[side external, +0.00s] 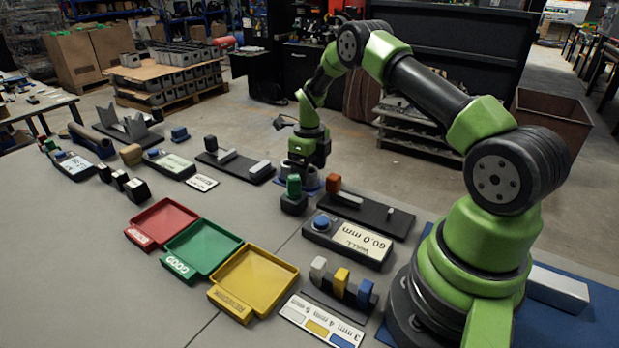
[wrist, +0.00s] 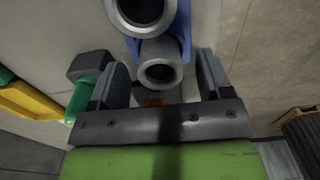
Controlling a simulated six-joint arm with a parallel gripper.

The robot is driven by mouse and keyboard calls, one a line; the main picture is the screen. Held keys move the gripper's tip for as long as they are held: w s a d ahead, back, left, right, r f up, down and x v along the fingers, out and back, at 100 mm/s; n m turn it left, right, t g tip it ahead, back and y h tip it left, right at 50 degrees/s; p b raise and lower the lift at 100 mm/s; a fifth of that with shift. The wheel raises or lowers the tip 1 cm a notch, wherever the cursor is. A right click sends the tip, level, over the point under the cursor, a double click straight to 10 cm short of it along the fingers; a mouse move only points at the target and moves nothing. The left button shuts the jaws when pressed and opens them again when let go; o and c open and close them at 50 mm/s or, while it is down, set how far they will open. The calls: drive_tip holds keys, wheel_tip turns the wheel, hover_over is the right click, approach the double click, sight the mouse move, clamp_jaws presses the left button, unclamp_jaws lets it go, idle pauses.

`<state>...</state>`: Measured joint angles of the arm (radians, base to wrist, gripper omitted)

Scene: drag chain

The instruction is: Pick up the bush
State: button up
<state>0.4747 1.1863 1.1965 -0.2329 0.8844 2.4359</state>
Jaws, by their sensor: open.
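Two grey hollow bushes show in the wrist view, standing at a blue holder (wrist: 186,32). The nearer bush (wrist: 160,52) lies between my two fingers in the picture, with a gap on each side. The farther bush (wrist: 143,28) is beyond it at the top edge and partly cut off. My gripper (wrist: 161,66) is open and empty; I cannot tell how far its tips are above the bush. In the side view my gripper (side external: 310,168) points down over the blue holder (side external: 284,182), and it hides the bushes there.
Red (side external: 163,222), green (side external: 202,248) and yellow (side external: 255,280) trays sit nearer.

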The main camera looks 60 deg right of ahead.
drive_tip(key=shift+f, duration=0.55)
drive_tip(key=c, duration=1.1)
drive_tip(key=shift+c, duration=0.2)
drive_tip(key=shift+r, duration=0.15)
